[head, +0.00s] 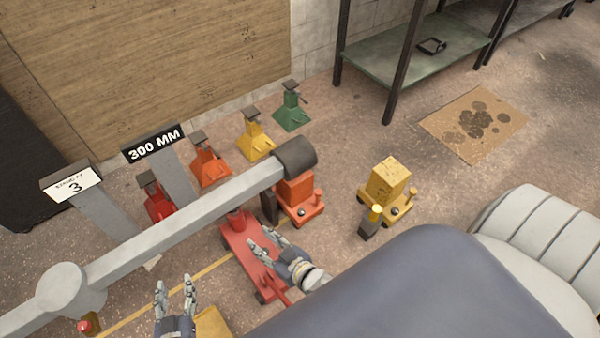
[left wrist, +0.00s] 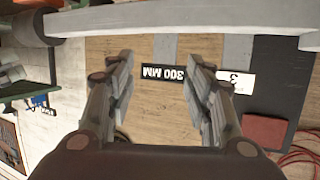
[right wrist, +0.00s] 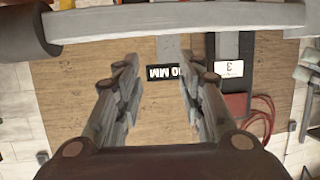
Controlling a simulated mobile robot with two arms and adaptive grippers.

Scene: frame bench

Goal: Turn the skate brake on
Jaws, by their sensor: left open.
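An orange wheeled unit (head: 297,200) stands on the floor near the middle of the head view, with a dark plate at its left side. A yellow wheeled unit (head: 388,188) stands to its right, with a dark block (head: 368,230) in front. A long red wheeled body (head: 240,238) lies left of the orange unit. I cannot tell which part is the skate brake. My right gripper (head: 262,240) is open and empty, showing over the red body and partly hiding it. My left gripper (head: 175,285) is open and empty at the lower left, apart from these units.
A thick grey bar (head: 180,220) crosses diagonally above the floor. Several coloured stands, including a green one (head: 291,110), line the wall. A "300 MM" sign (head: 153,144) stands behind. A large blue-grey rounded body (head: 410,290) fills the lower right. Floor beside the cardboard (head: 473,122) is clear.

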